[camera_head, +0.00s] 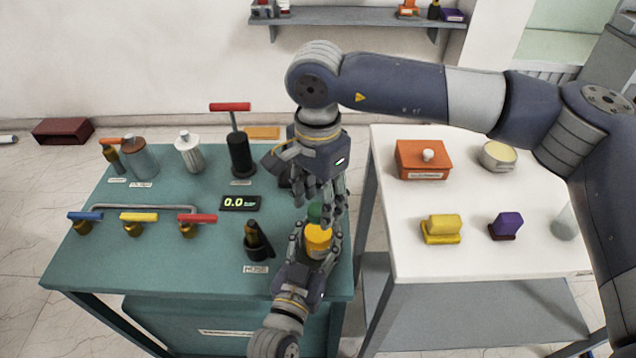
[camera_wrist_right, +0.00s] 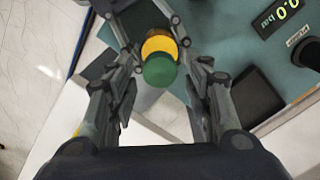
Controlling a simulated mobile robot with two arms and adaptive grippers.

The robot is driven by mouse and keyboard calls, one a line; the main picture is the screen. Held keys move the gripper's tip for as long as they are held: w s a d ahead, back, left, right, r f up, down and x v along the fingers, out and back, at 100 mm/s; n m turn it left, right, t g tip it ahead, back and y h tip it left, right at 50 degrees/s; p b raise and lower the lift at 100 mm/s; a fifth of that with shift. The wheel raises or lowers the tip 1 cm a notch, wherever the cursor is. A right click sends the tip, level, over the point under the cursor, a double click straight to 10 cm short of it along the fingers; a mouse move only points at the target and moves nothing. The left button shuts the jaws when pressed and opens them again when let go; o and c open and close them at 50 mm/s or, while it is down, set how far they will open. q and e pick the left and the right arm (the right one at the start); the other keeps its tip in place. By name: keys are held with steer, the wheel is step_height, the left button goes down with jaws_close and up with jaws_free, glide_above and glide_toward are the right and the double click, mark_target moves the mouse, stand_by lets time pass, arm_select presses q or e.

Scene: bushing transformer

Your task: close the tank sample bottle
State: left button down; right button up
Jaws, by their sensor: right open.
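The sample bottle shows a yellow part (camera_head: 318,236) at the right end of the teal table, with a green cap (camera_head: 315,212) beside and partly over it. In the right wrist view the green cap (camera_wrist_right: 160,70) overlaps the yellow part (camera_wrist_right: 160,46); I cannot tell whether it is seated. My right gripper (camera_head: 327,205) comes from above with its fingers open around the cap. In its wrist view the fingers (camera_wrist_right: 162,72) stand apart on both sides of the cap. My left gripper (camera_head: 318,246) comes from the front, its fingers shut around the bottle, whose lower part is hidden.
The teal table (camera_head: 150,260) carries a black pump with a red handle (camera_head: 238,150), a gauge (camera_head: 240,203), valves (camera_head: 132,226) and a dark stand (camera_head: 257,242). The white table (camera_head: 470,265) on the right holds an orange box (camera_head: 423,160) and small items.

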steer(key=shift+f, duration=0.5)
jaws_close()
steer(key=m, duration=0.6)
steer(key=shift+m, duration=0.3)
steer(key=m, duration=0.5)
steer(key=shift+o, duration=0.7)
jaws_free()
step_height(320, 180, up, 12)
